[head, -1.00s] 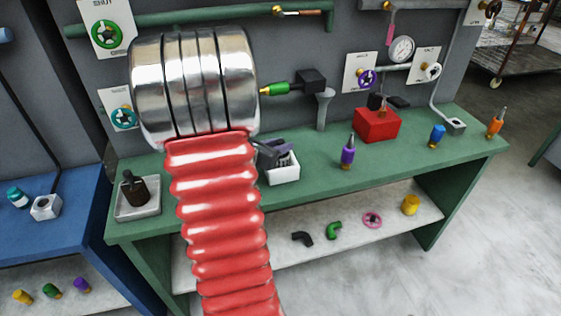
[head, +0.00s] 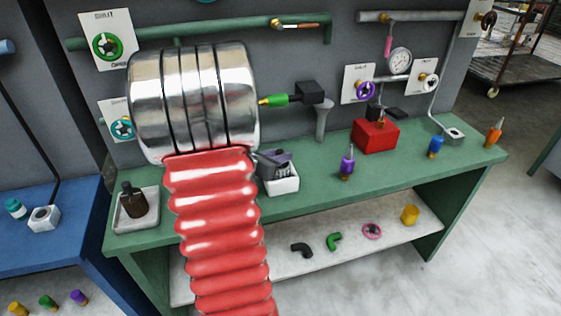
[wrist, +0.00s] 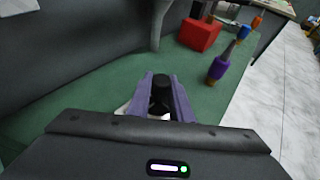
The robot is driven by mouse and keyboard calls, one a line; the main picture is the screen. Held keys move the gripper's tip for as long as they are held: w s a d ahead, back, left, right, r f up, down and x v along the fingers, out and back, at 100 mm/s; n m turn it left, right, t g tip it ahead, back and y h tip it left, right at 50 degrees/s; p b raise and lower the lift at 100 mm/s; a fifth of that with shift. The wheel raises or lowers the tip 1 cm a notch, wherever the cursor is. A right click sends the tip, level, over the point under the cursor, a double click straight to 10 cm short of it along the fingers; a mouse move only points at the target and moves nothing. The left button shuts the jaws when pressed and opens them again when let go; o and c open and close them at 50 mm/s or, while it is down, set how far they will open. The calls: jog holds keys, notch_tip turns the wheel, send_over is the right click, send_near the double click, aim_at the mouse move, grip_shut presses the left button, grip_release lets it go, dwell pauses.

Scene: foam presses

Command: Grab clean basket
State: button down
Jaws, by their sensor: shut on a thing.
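The white basket (head: 284,186) stands on the green workbench, right of the red ribbed sleeve. My gripper (head: 279,160) is over it, with its purple fingers pointing down into its top. In the wrist view the gripper's purple fingers (wrist: 160,95) are closed around a dark upright post, which looks like the basket's handle. White edges of the basket (wrist: 124,110) show on both sides below the fingers. The gripper body hides most of the basket there. A second, greyer tray (head: 133,219) with a dark brown upright piece stands at the bench's left end.
A green-tipped nozzle (head: 281,99) and a grey post (head: 321,122) are behind the basket. Small parts lie on the lower shelf (head: 275,264). A blue bench (head: 60,240) is at left.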

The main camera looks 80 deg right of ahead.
notch_tip(320, 180, up, 10)
jog(key=shift+f, duration=0.2)
jog(key=shift+s, duration=0.1)
dwell(0.8)
